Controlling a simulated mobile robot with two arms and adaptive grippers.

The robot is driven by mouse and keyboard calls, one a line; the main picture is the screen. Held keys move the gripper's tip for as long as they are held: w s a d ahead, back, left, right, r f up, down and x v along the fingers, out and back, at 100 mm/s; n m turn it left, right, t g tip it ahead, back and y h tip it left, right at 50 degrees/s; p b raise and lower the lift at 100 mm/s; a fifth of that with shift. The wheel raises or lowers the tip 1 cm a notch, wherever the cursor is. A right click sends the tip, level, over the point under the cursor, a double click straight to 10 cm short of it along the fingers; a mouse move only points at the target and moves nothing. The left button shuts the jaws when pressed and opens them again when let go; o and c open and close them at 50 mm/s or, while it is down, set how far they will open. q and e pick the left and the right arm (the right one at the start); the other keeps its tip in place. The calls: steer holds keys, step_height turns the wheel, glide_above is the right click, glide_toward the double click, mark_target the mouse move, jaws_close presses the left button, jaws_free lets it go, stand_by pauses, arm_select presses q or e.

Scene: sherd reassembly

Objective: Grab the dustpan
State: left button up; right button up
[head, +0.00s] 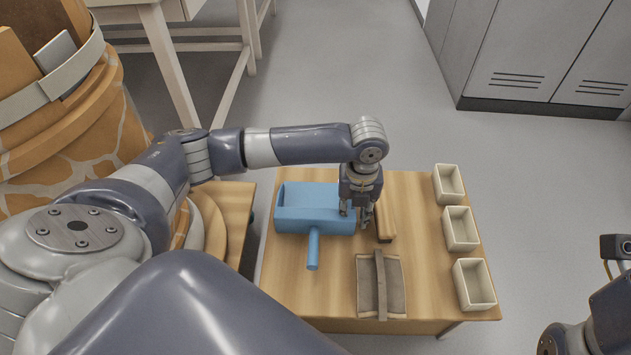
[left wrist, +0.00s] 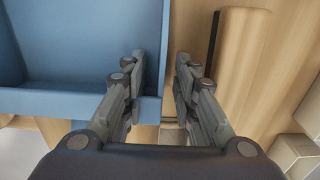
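The blue dustpan (head: 303,192) lies on the left part of the wooden table, its round handle (head: 313,250) pointing toward me. My left gripper (head: 357,218) points down at the dustpan's right side. In the left wrist view the gripper (left wrist: 160,65) is open. Its left finger is over the blue pan (left wrist: 70,45) and its right finger is over bare wood. The pan's right edge lies between the fingers; I cannot tell whether either finger touches it. Only part of my right arm shows at the lower right of the head view, without clear fingers.
A wooden brush-like bar (head: 387,217) with a dark edge lies close right of the left gripper. A grey-brown pad (head: 396,290) with a strip across it lies nearer me. Three cream bins (head: 462,243) line the table's right side. A large patterned vessel (head: 60,120) stands at left.

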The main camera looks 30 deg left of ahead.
arm_select(q)
jaws_close()
steer(key=shift+r, duration=0.1)
